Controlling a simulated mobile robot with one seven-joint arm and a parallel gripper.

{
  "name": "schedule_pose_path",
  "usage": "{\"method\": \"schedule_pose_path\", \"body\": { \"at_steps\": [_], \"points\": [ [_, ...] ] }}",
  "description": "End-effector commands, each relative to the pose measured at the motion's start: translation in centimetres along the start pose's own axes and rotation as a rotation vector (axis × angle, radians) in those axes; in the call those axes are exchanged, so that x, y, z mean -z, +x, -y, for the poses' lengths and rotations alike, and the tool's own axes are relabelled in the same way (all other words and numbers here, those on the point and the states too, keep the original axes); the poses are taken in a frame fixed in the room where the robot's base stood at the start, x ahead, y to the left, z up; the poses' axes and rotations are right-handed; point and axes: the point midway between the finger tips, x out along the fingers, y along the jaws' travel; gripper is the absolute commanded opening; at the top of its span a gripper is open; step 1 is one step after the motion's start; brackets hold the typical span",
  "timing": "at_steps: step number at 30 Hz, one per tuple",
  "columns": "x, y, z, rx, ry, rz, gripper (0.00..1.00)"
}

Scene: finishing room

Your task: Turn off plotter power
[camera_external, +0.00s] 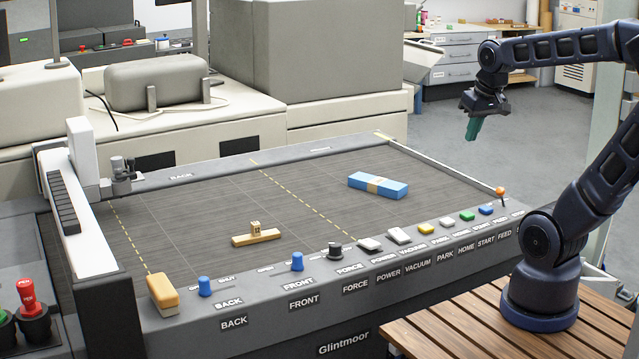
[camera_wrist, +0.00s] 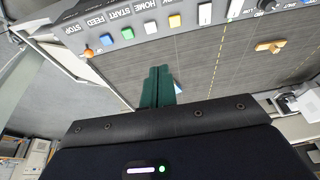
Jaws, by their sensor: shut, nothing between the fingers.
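The plotter (camera_external: 345,335) is a wide flatbed machine with a row of controls along its front edge. The white rocker switch labelled POWER (camera_external: 369,244) sits between the black FORCE knob (camera_external: 335,250) and the white VACUUM switch (camera_external: 400,236). In the wrist view the power switch (camera_wrist: 235,9) is at the top edge, partly cut off. I cannot tell which way it is set. My gripper (camera_external: 471,130) is shut and empty, raised above the bed's far right side, well away from the switch. Its green fingers (camera_wrist: 157,84) are together in the wrist view.
Yellow PARK (camera_external: 426,228), white HOME (camera_external: 447,222), green START (camera_external: 466,215) and blue FEED (camera_external: 486,210) buttons and an orange STOP control (camera_external: 500,193) line the right. A blue block (camera_external: 362,181) and wooden piece (camera_external: 256,236) lie on the bed. The gantry (camera_external: 90,215) stands left.

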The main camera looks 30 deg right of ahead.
Motion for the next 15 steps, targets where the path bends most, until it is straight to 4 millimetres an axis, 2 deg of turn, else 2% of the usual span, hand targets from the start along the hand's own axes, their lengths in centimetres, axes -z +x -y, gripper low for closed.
{"method": "schedule_pose_path", "body": {
  "at_steps": [6,15],
  "points": [
    [2.3,1.7,3.1,0.018,-0.002,0.084,0.0],
    [4.8,4.3,7.9,0.028,0.002,0.192,0.0]
  ]
}}
